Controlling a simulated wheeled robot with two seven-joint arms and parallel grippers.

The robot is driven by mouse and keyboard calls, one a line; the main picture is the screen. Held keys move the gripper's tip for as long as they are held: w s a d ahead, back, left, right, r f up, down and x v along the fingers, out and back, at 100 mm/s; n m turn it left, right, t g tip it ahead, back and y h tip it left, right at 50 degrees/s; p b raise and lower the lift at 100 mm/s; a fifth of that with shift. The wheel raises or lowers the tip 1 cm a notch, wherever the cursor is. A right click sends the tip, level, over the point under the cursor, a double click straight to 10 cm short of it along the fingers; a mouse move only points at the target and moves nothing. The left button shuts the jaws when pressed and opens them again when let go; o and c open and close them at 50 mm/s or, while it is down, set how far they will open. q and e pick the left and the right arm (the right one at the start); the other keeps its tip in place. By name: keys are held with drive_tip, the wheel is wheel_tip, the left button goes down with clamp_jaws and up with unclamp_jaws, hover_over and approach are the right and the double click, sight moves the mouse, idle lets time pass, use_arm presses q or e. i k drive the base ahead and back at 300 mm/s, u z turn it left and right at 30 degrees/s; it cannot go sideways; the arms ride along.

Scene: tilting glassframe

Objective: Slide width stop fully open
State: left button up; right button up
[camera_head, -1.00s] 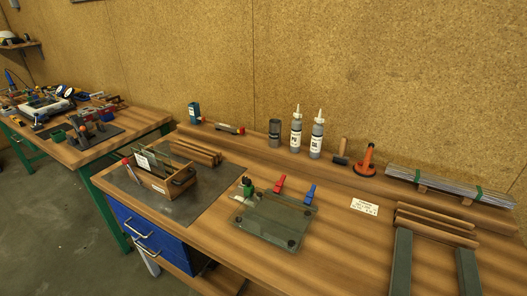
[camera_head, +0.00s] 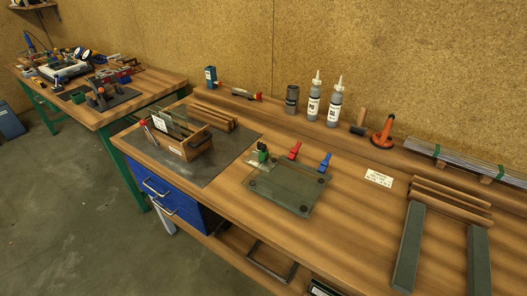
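I cannot pick out a width stop for sure. A glass plate (camera_head: 289,186) lies flat on the bench with dark round pads at its corners. A red clamp (camera_head: 295,150) and a blue clamp (camera_head: 325,162) stand at its far edge. A small green-topped item (camera_head: 262,151) is at its far left corner. At the right, wooden slats (camera_head: 450,201) lie beyond two long dark grey bars (camera_head: 409,247), which stand apart and run toward the front. Neither gripper is in view.
A wooden box (camera_head: 190,146) holding panes stands on a grey mat (camera_head: 209,171) at the left. Two bottles (camera_head: 334,103), a dark can (camera_head: 292,99) and an orange-based tool (camera_head: 383,132) stand at the back. A second bench (camera_head: 135,104) is further left.

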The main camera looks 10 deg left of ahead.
sight(262, 154)
drive_tip(key=z, duration=2.75)
drive_tip(key=k, duration=1.05)
drive_tip(key=u, duration=1.35)
